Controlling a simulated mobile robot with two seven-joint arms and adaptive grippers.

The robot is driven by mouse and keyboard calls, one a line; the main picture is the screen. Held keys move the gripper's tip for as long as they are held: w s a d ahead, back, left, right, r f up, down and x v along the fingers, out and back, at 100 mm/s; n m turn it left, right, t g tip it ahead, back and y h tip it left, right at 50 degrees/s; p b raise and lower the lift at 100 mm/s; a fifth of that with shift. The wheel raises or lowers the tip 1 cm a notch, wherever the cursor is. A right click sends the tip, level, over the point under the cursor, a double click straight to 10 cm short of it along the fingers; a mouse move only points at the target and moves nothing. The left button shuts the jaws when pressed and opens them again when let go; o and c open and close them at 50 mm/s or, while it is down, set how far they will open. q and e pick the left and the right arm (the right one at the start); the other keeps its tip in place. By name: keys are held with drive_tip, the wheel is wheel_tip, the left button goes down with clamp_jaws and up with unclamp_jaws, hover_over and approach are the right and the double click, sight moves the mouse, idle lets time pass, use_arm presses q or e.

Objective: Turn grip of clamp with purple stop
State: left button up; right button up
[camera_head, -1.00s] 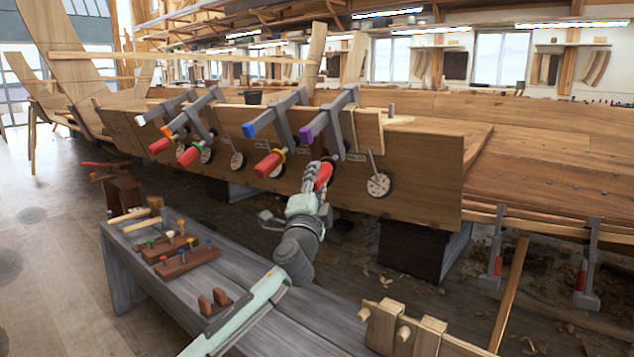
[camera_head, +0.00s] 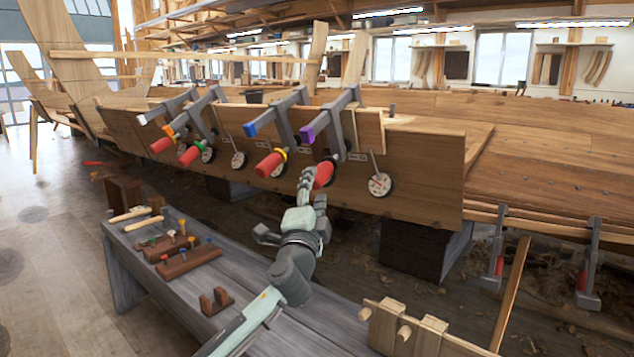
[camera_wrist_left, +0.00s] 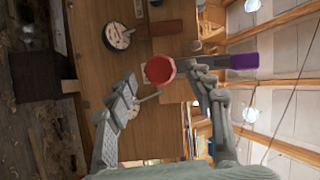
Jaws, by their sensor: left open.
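The clamp with the purple stop (camera_head: 312,133) is fixed over the top edge of the hull plank, the rightmost of the clamps in the row. Its red grip (camera_head: 323,174) points out toward me. My left gripper (camera_head: 307,190) is just in front of this grip and partly overlaps it in the head view. In the left wrist view the red grip (camera_wrist_left: 160,70) shows end-on between the open fingers of my left gripper (camera_wrist_left: 160,95), farther off than the fingertips. The purple stop (camera_wrist_left: 244,60) shows to its right. My right gripper is not in view.
A clamp with a blue stop (camera_head: 250,129) is to the left, with others beyond it. A round dial (camera_head: 380,184) hangs on the plank to the right. A grey bench (camera_head: 225,262) with tools and wooden blocks stands below my left arm.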

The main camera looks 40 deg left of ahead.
sight(318, 178)
use_arm(q)
drive_tip(key=v, duration=0.8)
drive_tip(key=shift+a, duration=0.1)
idle(0.8)
drive_tip(key=w+a+r+n+h+p, duration=0.1)
drive_tip(key=w+n+h, duration=0.1)
drive_tip(key=n, duration=0.1)
drive_tip(key=w+a+r+n+g+h+p, duration=0.1)
drive_tip(key=w+a+n+h, duration=0.1)
drive_tip(key=w+n, duration=0.1)
drive_tip(key=w+a+r+n+h+p, duration=0.1)
drive_tip(key=w+r+n+h, duration=0.1)
drive_tip(key=w, duration=0.1)
drive_tip(key=shift+w+a+n+h+p, duration=0.25)
drive_tip(key=shift+a+n+h+p, duration=0.05)
drive_tip(key=shift+n+p, duration=0.1)
drive_tip(key=shift+w+a, duration=0.1)
drive_tip(key=shift+w, duration=0.7)
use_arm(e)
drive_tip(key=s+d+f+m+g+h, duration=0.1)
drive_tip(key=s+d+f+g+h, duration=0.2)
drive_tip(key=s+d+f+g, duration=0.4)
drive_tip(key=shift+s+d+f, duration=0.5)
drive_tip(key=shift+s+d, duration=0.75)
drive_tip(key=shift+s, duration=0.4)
use_arm(q)
drive_tip(key=shift+f, duration=0.1)
drive_tip(key=c, duration=1.2)
